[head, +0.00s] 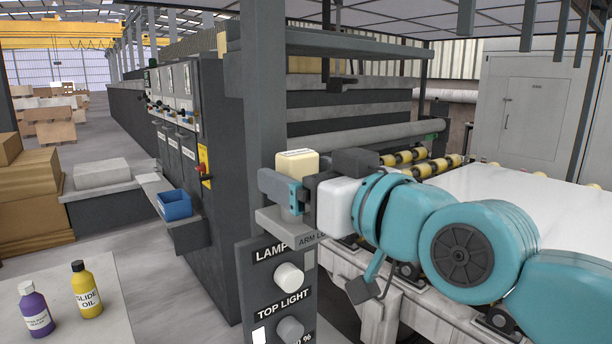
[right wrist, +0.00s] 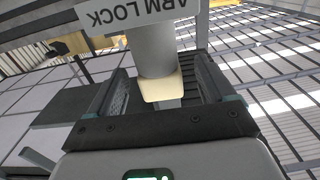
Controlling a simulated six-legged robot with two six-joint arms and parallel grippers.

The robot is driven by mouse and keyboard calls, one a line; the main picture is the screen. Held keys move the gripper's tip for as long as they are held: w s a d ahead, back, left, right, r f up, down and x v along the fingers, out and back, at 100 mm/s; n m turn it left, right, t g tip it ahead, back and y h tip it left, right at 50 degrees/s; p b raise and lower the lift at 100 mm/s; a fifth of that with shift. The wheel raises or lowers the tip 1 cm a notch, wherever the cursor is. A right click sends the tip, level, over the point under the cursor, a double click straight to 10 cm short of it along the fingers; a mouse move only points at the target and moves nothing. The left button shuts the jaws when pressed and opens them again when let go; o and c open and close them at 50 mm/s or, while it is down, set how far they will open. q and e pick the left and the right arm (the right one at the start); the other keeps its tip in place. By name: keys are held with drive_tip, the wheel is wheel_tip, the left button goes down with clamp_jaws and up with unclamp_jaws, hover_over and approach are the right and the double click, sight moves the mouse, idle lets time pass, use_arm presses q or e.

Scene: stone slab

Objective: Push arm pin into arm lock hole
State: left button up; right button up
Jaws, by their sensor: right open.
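The arm pin stands upright at the bracket (head: 287,223) labelled ARM LOCK; its cream head (head: 297,164) shows above my right gripper (head: 279,190) in the head view. In the right wrist view the pin shows as a grey cylinder (right wrist: 153,48) with a cream end (right wrist: 162,88), between the two fingers of my right gripper (right wrist: 160,75). The fingers are open, one on each side, with gaps visible between them and the pin. The ARM LOCK label (right wrist: 135,12) appears upside down there. The hole is hidden. My left gripper is not in view.
A lamp and top light panel (head: 285,290) with knobs is below the bracket. A grey post (head: 264,100) rises just behind. A white slab (head: 510,195) lies on rollers to the right. A blue bin (head: 174,205) and two bottles (head: 85,290) are at left.

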drive_tip(key=b+v, duration=0.2)
drive_tip(key=v, duration=1.4)
drive_tip(key=shift+s+d, duration=0.2)
